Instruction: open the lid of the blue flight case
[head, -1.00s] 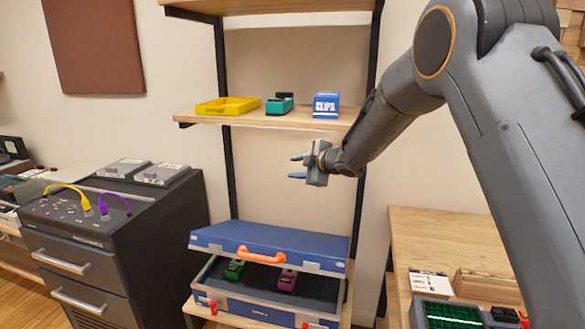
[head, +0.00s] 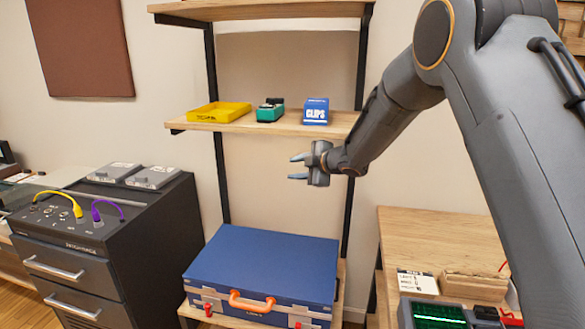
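The blue flight case (head: 262,262) sits on the low shelf of the rack in the head view. Its lid looks down, with no gap showing and the inside hidden. An orange handle (head: 250,303) is on its front, with a red latch (head: 208,310) at the front left and another at the front right. My gripper (head: 296,167) is open and empty, its two fingers apart and pointing left. It is in the air well above the case and below the middle shelf, touching nothing.
The middle shelf (head: 255,124) holds a yellow tray (head: 218,112), a teal pedal (head: 270,110) and a blue clips box (head: 315,111). A dark drawer cabinet (head: 110,225) stands left of the case. A wooden bench (head: 440,240) stands right.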

